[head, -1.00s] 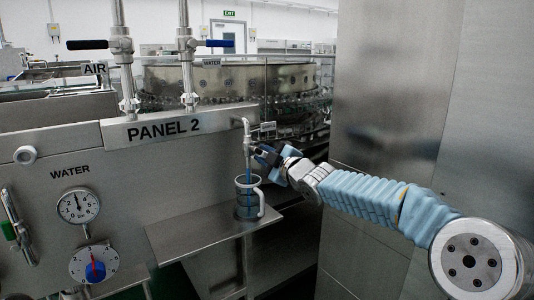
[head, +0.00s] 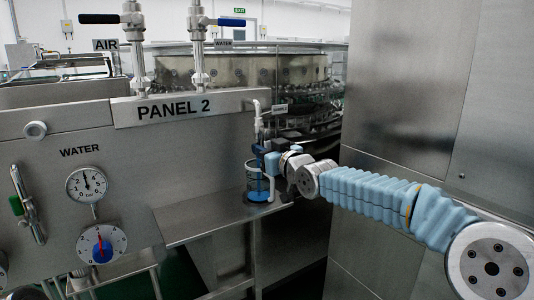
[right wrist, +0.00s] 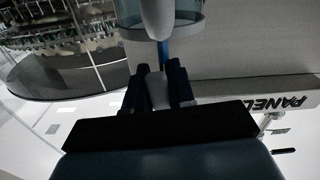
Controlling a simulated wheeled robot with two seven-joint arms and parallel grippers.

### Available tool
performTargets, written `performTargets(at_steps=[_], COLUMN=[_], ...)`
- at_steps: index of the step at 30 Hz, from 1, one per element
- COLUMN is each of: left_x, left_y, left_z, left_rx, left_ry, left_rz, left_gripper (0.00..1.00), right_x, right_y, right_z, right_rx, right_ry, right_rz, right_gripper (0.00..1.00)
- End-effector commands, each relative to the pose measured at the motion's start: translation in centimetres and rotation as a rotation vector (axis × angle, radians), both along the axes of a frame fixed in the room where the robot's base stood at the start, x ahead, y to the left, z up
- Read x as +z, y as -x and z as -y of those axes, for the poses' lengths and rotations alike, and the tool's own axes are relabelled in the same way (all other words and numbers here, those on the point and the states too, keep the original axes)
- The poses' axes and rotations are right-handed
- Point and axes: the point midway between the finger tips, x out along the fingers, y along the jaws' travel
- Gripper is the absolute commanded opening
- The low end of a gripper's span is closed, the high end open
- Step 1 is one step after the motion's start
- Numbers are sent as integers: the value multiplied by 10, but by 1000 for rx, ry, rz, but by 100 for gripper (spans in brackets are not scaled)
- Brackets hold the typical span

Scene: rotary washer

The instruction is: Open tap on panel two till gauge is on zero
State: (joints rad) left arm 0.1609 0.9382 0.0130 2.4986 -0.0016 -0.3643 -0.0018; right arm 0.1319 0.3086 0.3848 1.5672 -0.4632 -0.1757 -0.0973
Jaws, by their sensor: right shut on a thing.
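Panel two is a grey metal panel (head: 120,150) with a PANEL 2 sign (head: 175,108). Its tap (head: 258,122) is a thin pale pipe at the right end, the lower part hidden by my right gripper (head: 268,160). In the right wrist view, the dark fingers (right wrist: 158,88) are shut on a pale piece of the tap (right wrist: 158,92). A blue water stream (right wrist: 163,52) shows beyond the fingers. A clear mug (head: 258,188) with blue water stands below the tap. The WATER gauge (head: 87,184) has its needle pointing about straight up; its exact reading is too small to tell.
A metal shelf (head: 200,222) holds the mug close under my gripper. Two upright pipes with black (head: 98,18) and blue (head: 231,22) handles stand above. A tall steel wall (head: 400,110) stands at right.

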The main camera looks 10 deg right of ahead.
Motion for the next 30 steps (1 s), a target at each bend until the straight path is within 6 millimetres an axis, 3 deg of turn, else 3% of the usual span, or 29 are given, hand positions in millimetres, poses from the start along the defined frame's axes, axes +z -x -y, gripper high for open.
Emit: performTargets(at_steps=[9, 24, 25, 28, 30], left_x=[-7, -8, -8, -8, -7], left_y=[-1, -1, -1, -1, -1], left_z=[-2, -2, -2, -2, -2], left_rx=[4, 4, 4, 4, 4], left_ry=[-3, -3, -3, -3, -3], left_rz=[2, 2, 2, 2, 2], left_gripper=[45, 45, 45, 45, 45], right_x=[-3, -3, -3, -3, -2], right_y=[1, 2, 2, 2, 2], right_z=[-4, -5, -5, -5, -5], right_rx=[1, 1, 1, 1, 1], right_ry=[-93, -108, -108, -108, -108], right_rz=[-39, -47, -47, -46, -43], right_gripper=[0, 0, 28, 44, 45])
